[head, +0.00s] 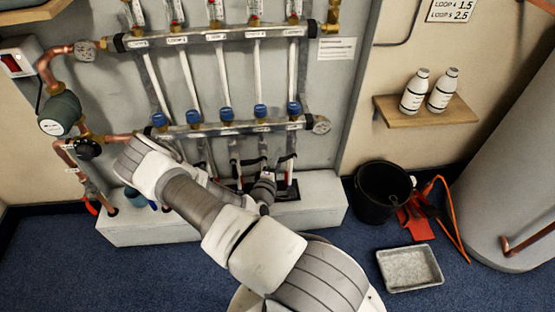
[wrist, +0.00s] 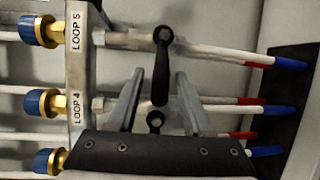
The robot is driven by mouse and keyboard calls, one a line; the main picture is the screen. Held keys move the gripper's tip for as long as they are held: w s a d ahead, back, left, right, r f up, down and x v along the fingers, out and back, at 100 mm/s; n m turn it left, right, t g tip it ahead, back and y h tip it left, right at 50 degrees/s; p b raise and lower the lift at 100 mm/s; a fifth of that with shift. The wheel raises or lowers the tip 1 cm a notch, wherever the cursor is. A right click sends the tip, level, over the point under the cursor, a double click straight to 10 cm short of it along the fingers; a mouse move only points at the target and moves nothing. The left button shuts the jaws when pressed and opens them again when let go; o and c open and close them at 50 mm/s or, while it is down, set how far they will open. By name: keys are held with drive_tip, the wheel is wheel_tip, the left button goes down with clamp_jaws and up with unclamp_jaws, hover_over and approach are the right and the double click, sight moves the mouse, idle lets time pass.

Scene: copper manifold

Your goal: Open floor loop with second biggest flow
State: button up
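The copper manifold has an upper bar (head: 220,36) with flow meters (head: 215,10) whose readings are too small to read, and a lower bar (head: 222,130) with blue caps (head: 226,114). In the wrist view, labels mark Loop 5 (wrist: 75,30) and Loop 4 (wrist: 77,108). The Loop 5 valve's black lever (wrist: 161,75) points crosswise to its pipe. My gripper (wrist: 159,78) is open, one finger on each side of this lever, with gaps visible. The Loop 4 valve (wrist: 155,121) is mostly hidden by my gripper. In the head view my arm covers part of the lower valves.
A wall sign (head: 453,9) reads Loop 4 1.5 and Loop 5 2.5. A shelf (head: 440,112) holds two white bottles. A black bucket (head: 382,192), red tool and grey tray (head: 410,268) stand on the floor at right. A white plinth (head: 140,232) runs below the pipes.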

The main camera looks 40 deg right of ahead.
clamp_jaws()
idle(1.2)
